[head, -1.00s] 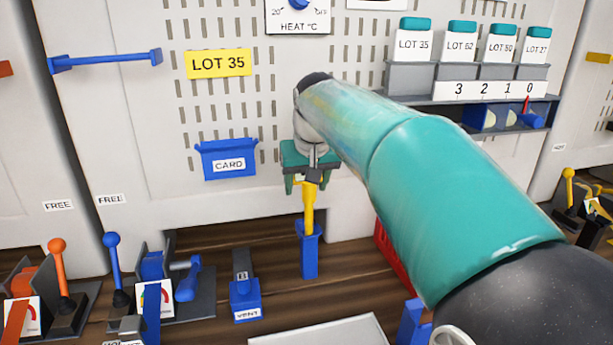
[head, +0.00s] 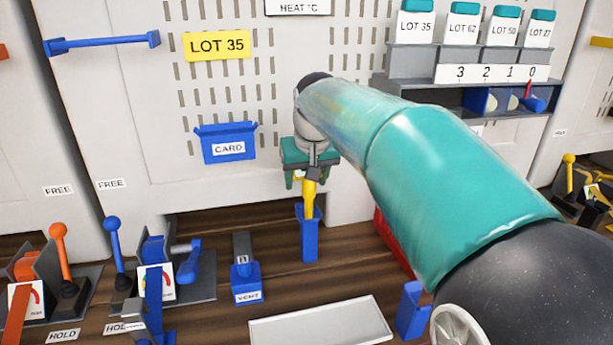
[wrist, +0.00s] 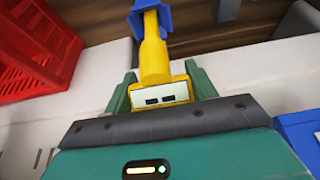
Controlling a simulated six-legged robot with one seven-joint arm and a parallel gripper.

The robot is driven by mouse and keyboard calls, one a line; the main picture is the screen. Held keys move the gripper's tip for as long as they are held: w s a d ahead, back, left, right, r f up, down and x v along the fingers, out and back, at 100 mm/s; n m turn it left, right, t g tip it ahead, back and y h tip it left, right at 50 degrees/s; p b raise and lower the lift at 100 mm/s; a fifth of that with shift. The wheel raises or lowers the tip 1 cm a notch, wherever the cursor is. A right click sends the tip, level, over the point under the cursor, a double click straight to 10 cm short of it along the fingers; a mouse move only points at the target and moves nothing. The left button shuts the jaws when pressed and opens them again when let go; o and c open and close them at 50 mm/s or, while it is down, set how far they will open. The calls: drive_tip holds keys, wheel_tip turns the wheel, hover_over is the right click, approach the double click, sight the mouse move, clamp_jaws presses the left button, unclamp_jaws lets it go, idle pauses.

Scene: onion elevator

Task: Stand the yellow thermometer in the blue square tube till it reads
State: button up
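The yellow thermometer (head: 309,194) stands upright with its lower end inside the blue square tube (head: 309,238). My gripper (head: 309,172) is shut on the thermometer's head from above. In the wrist view the thermometer (wrist: 154,62) runs between the green fingers into the blue tube (wrist: 150,14). Its white display shows two dark dashes and no number. The fingers of my gripper (wrist: 160,92) lie against both sides of the head. The part of the thermometer inside the tube is hidden.
A blue VENT slide (head: 246,272) is left of the tube, and a pale tray (head: 320,325) lies in front. A red crate (head: 392,245) stands to the right, partly behind my arm. The blue CARD holder (head: 228,143) is on the panel.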

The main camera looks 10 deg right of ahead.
drive_tip(key=o, duration=0.5)
drive_tip(key=shift+c, duration=0.2)
drive_tip(key=v, duration=1.3)
drive_tip(key=s+f+t, duration=0.1)
drive_tip(key=s+f, duration=2.1)
drive_tip(key=shift+s, duration=0.15)
drive_tip(key=shift+f, duration=0.15)
